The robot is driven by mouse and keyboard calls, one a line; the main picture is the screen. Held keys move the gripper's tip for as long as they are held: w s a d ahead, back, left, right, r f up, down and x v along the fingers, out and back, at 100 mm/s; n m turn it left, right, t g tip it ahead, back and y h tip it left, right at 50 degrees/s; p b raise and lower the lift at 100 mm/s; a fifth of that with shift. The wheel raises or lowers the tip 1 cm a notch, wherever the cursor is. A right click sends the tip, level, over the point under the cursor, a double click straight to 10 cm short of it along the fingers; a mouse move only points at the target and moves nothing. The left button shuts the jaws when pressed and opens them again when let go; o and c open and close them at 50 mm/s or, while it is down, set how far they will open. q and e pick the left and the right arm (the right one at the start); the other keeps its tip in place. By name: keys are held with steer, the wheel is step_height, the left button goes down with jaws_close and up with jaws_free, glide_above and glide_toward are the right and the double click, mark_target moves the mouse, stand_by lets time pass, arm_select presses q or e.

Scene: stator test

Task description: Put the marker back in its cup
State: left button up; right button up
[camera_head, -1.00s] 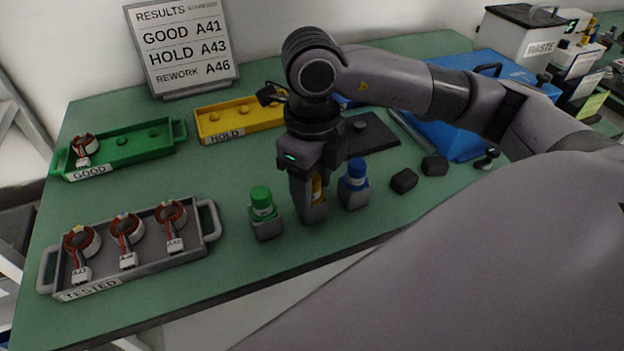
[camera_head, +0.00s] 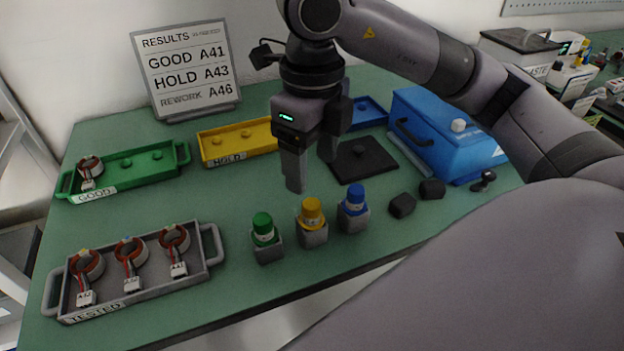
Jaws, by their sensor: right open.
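The yellow-capped marker (camera_head: 311,213) stands upright in its grey cup (camera_head: 313,236). The green-capped marker (camera_head: 263,228) stands in a cup to its left, and the blue-capped marker (camera_head: 354,199) in a cup to its right. My right gripper (camera_head: 311,173) is open and empty, with its fingers apart. It hangs above and behind the yellow marker, clear of it. My left gripper is not in view.
A grey TESTED tray (camera_head: 148,293) holds several stators. A green GOOD tray (camera_head: 130,165) holds one stator, and a yellow HOLD tray (camera_head: 236,140) stands beside it. A results board (camera_head: 187,68), a dark pad (camera_head: 362,160) and a blue box (camera_head: 446,135) are behind. Two dark blocks (camera_head: 402,205) lie right of the cups.

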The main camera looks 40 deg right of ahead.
step_height(320, 180, up, 3)
steer(key=shift+f, duration=0.1)
stand_by(0.7)
